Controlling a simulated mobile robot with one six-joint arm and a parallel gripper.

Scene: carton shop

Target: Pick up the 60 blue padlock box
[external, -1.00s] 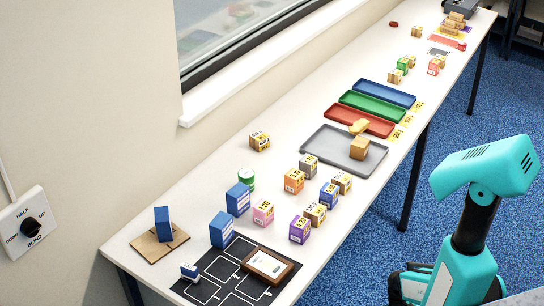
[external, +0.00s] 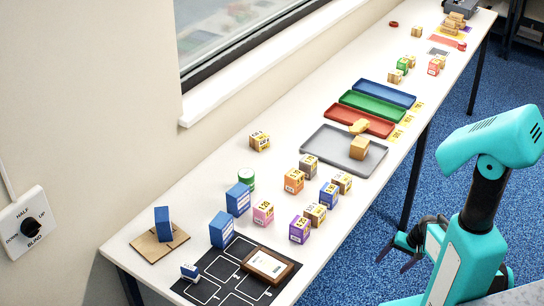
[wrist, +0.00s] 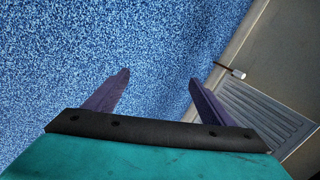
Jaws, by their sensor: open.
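A small blue box (external: 329,195) with a pale label stands on the long white table, in a group of small coloured boxes. Its number and picture are too small to read. An orange box (external: 294,181) stands to its left, and tan boxes stand close around it. My gripper (external: 393,263) is open and empty, off the table's front side over the blue floor, to the right of and below the blue box. In the wrist view its two fingers (wrist: 160,77) are spread over blue carpet, and no box shows there.
Purple (external: 299,230) and pink (external: 263,213) boxes stand nearby. A grey tray (external: 315,158) lies behind the group. The table's front edge lies between my gripper and the boxes.

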